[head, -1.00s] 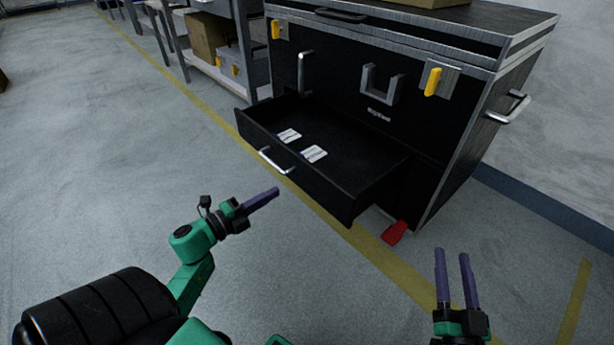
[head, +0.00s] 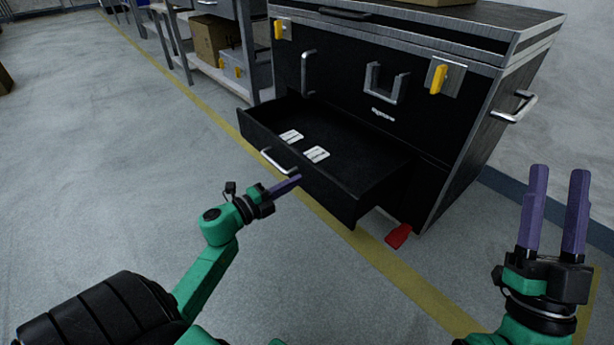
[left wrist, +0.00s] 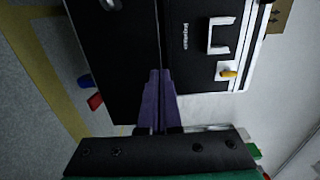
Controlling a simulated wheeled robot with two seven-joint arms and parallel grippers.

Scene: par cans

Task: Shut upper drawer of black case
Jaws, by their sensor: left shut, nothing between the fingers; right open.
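The black case (head: 440,130) stands at the upper right of the head view, with metal edges and yellow latches. Its drawer (head: 345,152) is pulled well out, with a silver handle (head: 279,163) on its front and two small white items (head: 291,136) inside. My left gripper (head: 298,178) is shut and empty, its tips close to the drawer front, just right of the handle; I cannot tell whether they touch. In the left wrist view its purple fingers (left wrist: 158,72) point at the case's black face (left wrist: 195,70). My right gripper (head: 559,171) is open and empty, right of the case's front.
A red object (head: 398,236) lies on the floor by the case's lower front corner. A shelf (head: 222,75) with a cardboard box (head: 213,40) stands left of the case. A yellow line (head: 410,285) crosses the floor.

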